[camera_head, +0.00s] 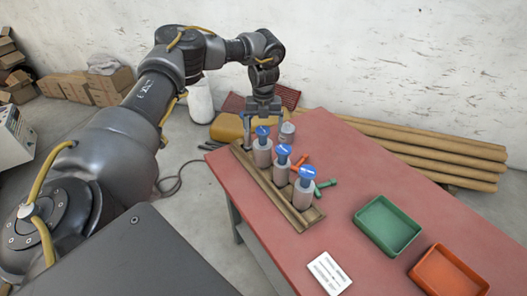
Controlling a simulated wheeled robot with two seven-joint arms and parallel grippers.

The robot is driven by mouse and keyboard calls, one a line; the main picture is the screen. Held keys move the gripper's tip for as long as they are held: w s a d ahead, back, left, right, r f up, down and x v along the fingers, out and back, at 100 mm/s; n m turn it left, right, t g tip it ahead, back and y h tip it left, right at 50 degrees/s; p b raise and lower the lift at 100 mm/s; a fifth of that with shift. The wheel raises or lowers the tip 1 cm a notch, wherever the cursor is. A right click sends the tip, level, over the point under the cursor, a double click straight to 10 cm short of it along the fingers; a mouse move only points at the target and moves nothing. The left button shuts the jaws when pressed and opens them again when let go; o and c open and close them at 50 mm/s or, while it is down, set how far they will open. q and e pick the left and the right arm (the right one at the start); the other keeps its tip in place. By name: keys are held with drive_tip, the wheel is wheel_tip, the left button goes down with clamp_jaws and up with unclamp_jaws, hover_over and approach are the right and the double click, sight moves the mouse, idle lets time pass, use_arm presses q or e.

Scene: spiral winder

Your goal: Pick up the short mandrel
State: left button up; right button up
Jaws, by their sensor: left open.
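My left gripper (263,128) points down at the far end of the red table, with its fingers apart above and around the farthest blue-topped grey cylinder (262,154); I cannot tell whether they touch it. Two more blue-topped cylinders, the middle one (282,171) and the nearest one (303,193), stand upright in a row on a wooden rack. An orange piece (302,162) and a green piece (326,184) lie beside the row, partly hidden by the cylinders. No thing is clearly marked as the short mandrel. My right gripper is not in view.
The wooden rack (266,187) runs along the left edge of the red table (340,160). A small grey can (287,132) stands behind. A green tray (388,226), an orange tray (449,272) and a white card (330,272) lie nearer. The table's far right is clear.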

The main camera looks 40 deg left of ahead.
sight(263, 138)
use_arm(q)
drive_tip(key=shift+f, duration=0.3)
drive_tip(key=shift+s+a+f, duration=0.1)
drive_tip(key=shift+s, duration=0.05)
wheel_tip(263, 138, down, 4)
drive_tip(key=p, duration=0.2)
drive_tip(key=shift+f+p, duration=0.2)
drive_tip(key=shift+p, duration=0.1)
drive_tip(key=shift+f, duration=0.25)
drive_tip(key=c, duration=1.8)
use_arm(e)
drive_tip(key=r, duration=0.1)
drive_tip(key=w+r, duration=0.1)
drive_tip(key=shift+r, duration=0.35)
use_arm(q)
drive_tip(key=shift+o, duration=0.2)
